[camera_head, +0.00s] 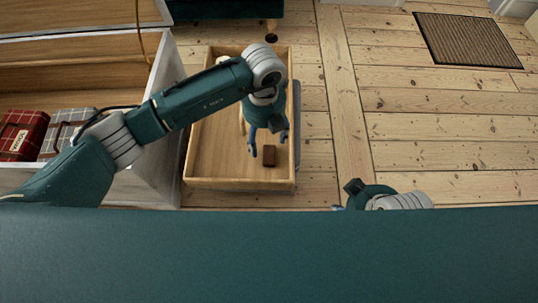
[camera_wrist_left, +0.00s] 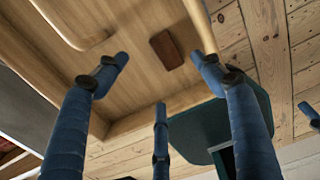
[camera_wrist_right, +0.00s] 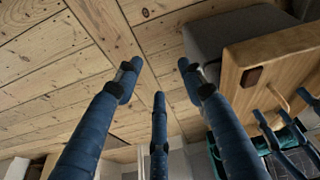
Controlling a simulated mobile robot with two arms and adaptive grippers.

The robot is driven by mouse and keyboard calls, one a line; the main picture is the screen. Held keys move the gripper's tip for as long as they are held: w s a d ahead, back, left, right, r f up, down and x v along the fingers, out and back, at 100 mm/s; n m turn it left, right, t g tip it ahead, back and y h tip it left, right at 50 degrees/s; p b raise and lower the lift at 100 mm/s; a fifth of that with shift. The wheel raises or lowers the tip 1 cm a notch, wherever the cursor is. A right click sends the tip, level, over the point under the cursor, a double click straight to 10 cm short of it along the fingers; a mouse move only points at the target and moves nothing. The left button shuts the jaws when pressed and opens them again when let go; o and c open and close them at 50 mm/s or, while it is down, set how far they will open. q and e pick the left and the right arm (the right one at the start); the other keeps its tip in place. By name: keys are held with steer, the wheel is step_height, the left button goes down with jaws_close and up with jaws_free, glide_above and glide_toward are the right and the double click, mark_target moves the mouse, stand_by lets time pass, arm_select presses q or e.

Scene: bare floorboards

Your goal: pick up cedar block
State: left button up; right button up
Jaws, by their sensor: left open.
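The cedar block (camera_head: 269,156) is a small dark reddish-brown block lying on the floor of a shallow wooden tray (camera_head: 215,150), near its front right corner. It also shows in the left wrist view (camera_wrist_left: 166,49), and a dark block shows in the tray in the right wrist view (camera_wrist_right: 252,77). My left gripper (camera_head: 269,146) is above the tray, open and empty, with its blue fingers near the block. In the left wrist view the block lies beyond the fingertips, between them. My right gripper (camera_wrist_right: 157,78) is open and empty over bare floorboards, away from the tray.
A white-sided cabinet with an open wooden compartment stands left of the tray, holding a red plaid case (camera_head: 22,135) and a grey plaid case (camera_head: 66,130). A grey cushion-like object (camera_head: 297,125) lies along the tray's right side. A brown doormat (camera_head: 467,40) lies back right; floorboards between are clear.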

mark_target(266, 154)
arm_select(q)
step_height(266, 154, down, 4)
steer(key=shift+d+b, duration=0.1)
steer(key=shift+b, duration=0.2)
step_height(266, 154, down, 5)
steer(key=shift+d+r+b, duration=0.1)
steer(key=shift+b, duration=0.75)
steer(key=shift+s, duration=0.1)
steer(key=c, duration=1)
arm_select(e)
steer(key=w+a+r+t+y, duration=0.1)
steer(key=w+a+r+t, duration=0.1)
steer(key=w, duration=0.4)
steer(key=w+a+r+t, duration=0.2)
steer(key=w+r+t, duration=0.2)
steer(key=w, duration=0.3)
steer(key=shift+w+r+t+y, duration=0.2)
steer(key=shift+r+t+y, duration=0.1)
steer(key=shift+r+y, duration=0.1)
